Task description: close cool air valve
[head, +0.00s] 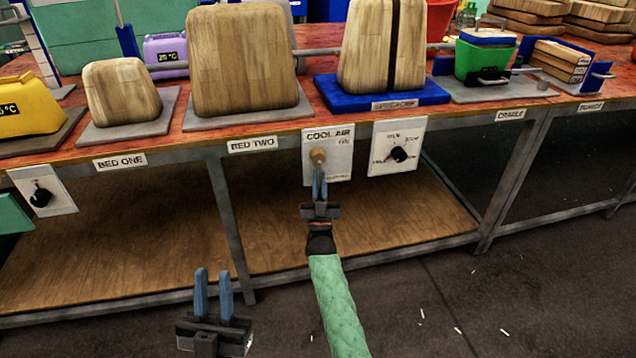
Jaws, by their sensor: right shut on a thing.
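The cool air valve (318,155) is a round brass-coloured knob on a white plate (341,165) marked COOL AIR, fixed to the front of the bench. My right gripper (318,172) reaches up from below, its blue fingers shut on the knob and hiding its lower part. My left gripper (213,283) is low at the bottom left, empty, its two blue fingers apart and pointing up. It is well clear of the valve.
A second white plate with a black knob (398,154) is just right of the valve. Another black knob (41,197) is at far left. The bench top (300,118) above carries wooden blocks (241,60) and a blue tray (385,98). A lower shelf (120,240) is bare.

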